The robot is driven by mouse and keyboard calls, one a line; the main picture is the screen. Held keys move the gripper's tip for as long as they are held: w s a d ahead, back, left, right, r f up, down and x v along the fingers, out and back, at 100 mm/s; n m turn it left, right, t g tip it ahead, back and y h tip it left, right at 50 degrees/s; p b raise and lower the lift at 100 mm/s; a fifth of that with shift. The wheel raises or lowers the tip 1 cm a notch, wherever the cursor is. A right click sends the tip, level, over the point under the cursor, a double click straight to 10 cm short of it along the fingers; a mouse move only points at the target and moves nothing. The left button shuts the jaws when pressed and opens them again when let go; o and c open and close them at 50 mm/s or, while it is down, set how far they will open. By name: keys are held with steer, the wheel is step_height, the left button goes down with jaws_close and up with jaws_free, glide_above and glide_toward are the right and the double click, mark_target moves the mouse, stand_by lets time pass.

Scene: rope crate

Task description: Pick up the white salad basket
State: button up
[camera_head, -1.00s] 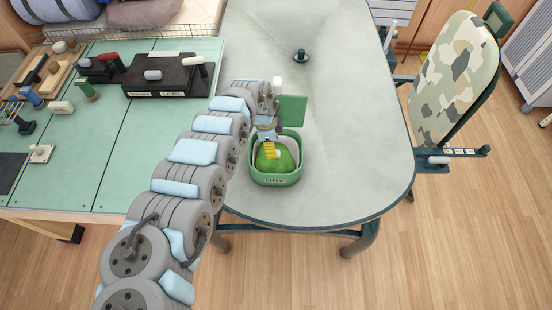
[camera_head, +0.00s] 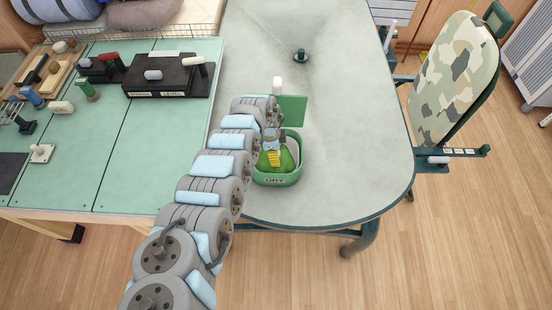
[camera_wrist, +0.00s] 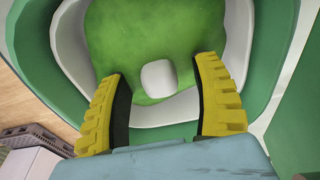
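The white salad basket (camera_wrist: 70,38) sits inside a green container (camera_head: 277,181) with lettering on its front. In the wrist view its white rim curves around a bumpy green mass (camera_wrist: 130,40) with a small white block (camera_wrist: 159,76) on it. My gripper (camera_wrist: 160,70) is open, its yellow fingers spread on either side of the block with gaps to it. In the head view my gripper (camera_head: 274,158) is over the container, and it and my arm hide part of the basket. I cannot tell whether the fingertips touch the green mass.
The container stands on a pale table (camera_head: 350,150) with clear room to its right. A green panel (camera_head: 293,110) is just behind my gripper, with a small white object (camera_head: 277,84) near it. A black box (camera_head: 166,80) lies on the left bench.

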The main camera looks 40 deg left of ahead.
jaws_close()
